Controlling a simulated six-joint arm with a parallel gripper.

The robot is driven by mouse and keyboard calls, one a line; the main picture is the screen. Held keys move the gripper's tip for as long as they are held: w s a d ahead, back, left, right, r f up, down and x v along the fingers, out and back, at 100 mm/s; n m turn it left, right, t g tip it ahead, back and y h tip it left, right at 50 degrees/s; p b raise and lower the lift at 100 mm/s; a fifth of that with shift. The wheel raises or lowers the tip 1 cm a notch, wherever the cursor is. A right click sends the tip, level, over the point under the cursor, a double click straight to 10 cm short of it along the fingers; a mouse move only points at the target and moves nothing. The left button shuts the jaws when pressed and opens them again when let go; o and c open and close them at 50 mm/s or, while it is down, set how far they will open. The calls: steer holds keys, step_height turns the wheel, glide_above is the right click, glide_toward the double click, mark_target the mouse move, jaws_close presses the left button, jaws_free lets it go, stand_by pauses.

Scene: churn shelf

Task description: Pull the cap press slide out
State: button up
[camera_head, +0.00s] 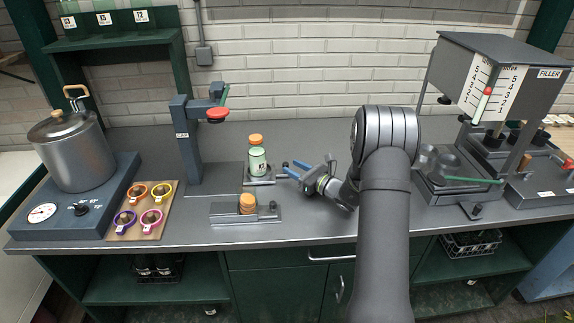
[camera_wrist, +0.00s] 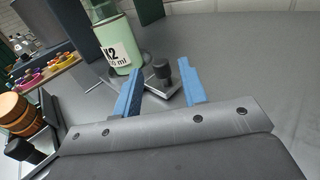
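The cap press (camera_head: 187,140) is a dark post with an arm and a red pad. To its right is the slide plate (camera_head: 262,181). A pale green labelled bottle (camera_head: 258,162) with an orange-brown cap stands on it. In the wrist view, the bottle (camera_wrist: 118,50) stands upright on the plate beside a dark knob (camera_wrist: 162,72). My gripper (camera_head: 288,168) is right of the plate, with blue fingers pointing left toward it. The wrist view shows my gripper (camera_wrist: 160,74) open and empty, with the knob in line with the gap at the fingertips. I cannot tell whether they touch.
A second plate (camera_head: 225,214) with a brown cap and dark knob lies nearer the counter's front edge. A tray (camera_head: 125,228) of colourful cups, a hot plate (camera_head: 75,205) and pot are left. The filler (camera_head: 495,75) stands right. The counter behind my gripper is clear.

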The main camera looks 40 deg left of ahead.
mark_target(287, 164)
steer(key=d, duration=1.3)
steer(key=a, duration=1.7)
steer(key=shift+a, duration=0.2)
steer(key=d, duration=1.7)
steer(key=shift+d, duration=0.25)
steer(key=shift+a, duration=0.1)
